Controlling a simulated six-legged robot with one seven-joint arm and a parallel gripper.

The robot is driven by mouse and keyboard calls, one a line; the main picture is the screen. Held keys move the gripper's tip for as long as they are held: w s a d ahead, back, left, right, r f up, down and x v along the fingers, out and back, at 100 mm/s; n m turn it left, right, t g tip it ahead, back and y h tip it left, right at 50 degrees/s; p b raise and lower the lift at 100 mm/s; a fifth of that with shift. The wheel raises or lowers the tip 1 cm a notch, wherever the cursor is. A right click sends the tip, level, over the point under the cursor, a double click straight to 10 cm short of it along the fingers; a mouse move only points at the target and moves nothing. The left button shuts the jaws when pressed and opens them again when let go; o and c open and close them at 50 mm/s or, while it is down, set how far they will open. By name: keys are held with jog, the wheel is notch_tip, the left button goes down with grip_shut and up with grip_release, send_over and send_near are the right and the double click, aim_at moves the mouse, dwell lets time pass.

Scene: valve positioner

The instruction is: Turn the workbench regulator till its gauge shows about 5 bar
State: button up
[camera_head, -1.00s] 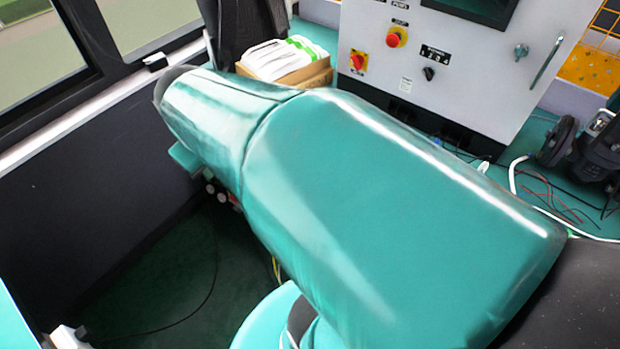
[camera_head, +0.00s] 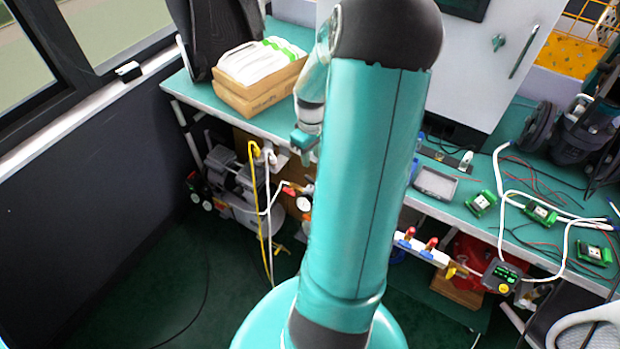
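A small round white-faced gauge (camera_head: 304,203) shows below the workbench's front edge, left of my arm. Red and yellow fittings sit beside it; I cannot tell which part is the regulator's knob. The gauge is too small to read, and my arm may hide parts to its right. The workbench (camera_head: 455,206) has a green top. My gripper (camera_head: 304,143) seems to be the small teal end hanging left of my upright arm, at the bench's front edge and above the gauge in the picture. It looks apart from the gauge. Its fingers are too small to tell open from shut.
A compressor-like machine (camera_head: 235,185) stands under the bench, with yellow and white hoses (camera_head: 256,190) beside it. A pipe with red handles (camera_head: 430,245) and a small display unit (camera_head: 502,275) are at the right front edge. Cardboard boxes (camera_head: 258,90) sit on the bench. The left floor is mostly clear.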

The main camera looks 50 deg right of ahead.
aim_at(311, 179)
notch_tip(311, 179, down, 12)
dwell(0.4)
grip_shut()
